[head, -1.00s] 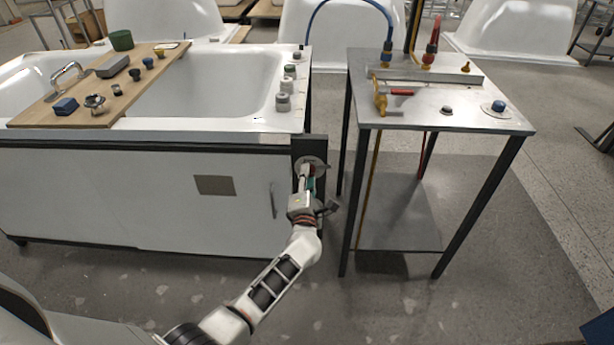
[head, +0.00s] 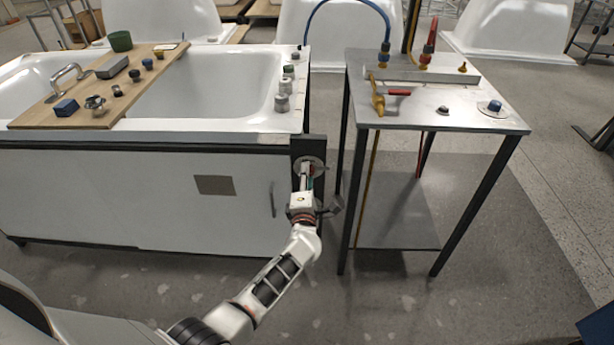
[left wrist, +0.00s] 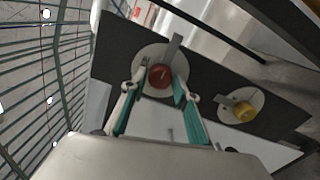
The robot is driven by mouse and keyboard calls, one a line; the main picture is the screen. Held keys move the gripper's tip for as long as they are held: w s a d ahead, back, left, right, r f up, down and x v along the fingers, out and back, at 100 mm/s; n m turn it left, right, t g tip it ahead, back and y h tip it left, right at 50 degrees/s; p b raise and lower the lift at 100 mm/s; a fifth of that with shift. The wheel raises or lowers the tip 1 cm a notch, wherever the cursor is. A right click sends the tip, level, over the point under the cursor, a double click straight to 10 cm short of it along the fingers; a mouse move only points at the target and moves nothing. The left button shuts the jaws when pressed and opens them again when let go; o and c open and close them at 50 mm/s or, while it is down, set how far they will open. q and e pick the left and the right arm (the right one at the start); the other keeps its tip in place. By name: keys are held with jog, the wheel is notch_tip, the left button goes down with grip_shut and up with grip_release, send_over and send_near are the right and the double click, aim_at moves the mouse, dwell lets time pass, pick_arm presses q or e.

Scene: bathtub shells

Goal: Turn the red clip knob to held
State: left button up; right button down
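The red clip knob (left wrist: 160,76) sits on a round pale plate (left wrist: 150,56) with a grey bar beside it, on a dark panel. In the head view the dark panel (head: 308,145) is at the right end of the tub's front. My left gripper (left wrist: 161,79) has its teal-padded fingers spread, with the red knob between or just beyond their tips. Small gaps seem to show at the sides; contact is not clear. In the head view my left gripper (head: 307,176) hides most of the knob. My right gripper is not in view.
A yellow knob (left wrist: 243,111) on its own round plate is to the right on the same panel. A metal table (head: 450,112) with hoses and valves stands right of the tub. A wooden board (head: 125,92) with several small parts lies across the tub (head: 220,133).

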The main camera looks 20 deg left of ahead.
pick_arm(q)
jog(key=shift+s, duration=0.1)
dwell(0.3)
jog(key=v, duration=1.2)
